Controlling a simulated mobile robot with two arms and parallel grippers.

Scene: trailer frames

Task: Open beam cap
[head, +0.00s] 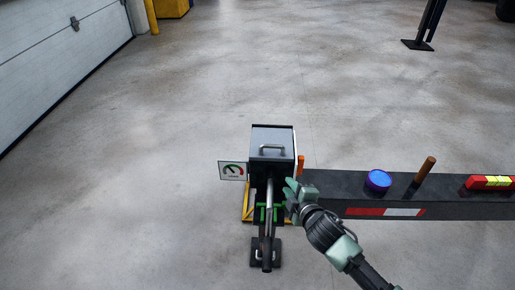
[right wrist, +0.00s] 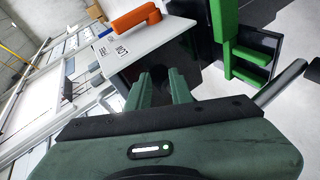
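A grey box (head: 272,140) with a handle on its top stands at the left end of a dark beam (head: 340,185). I cannot tell which part is the beam cap. My right gripper (head: 291,190) is at the box's lower right side, by the end of the beam. In the right wrist view its two green fingers (right wrist: 160,88) are apart, with nothing seen between them. They point at a dark face of a pale box (right wrist: 150,45) with an orange handle (right wrist: 134,18). I cannot tell whether they touch it. My left gripper is not in view.
A gauge sign (head: 232,171) sits left of the box. A grey tube (head: 267,225) and green brackets (head: 262,214) are in front of it. On the beam are a blue disc (head: 378,180), a brown-handled tool (head: 424,171) and a red-yellow block (head: 490,182).

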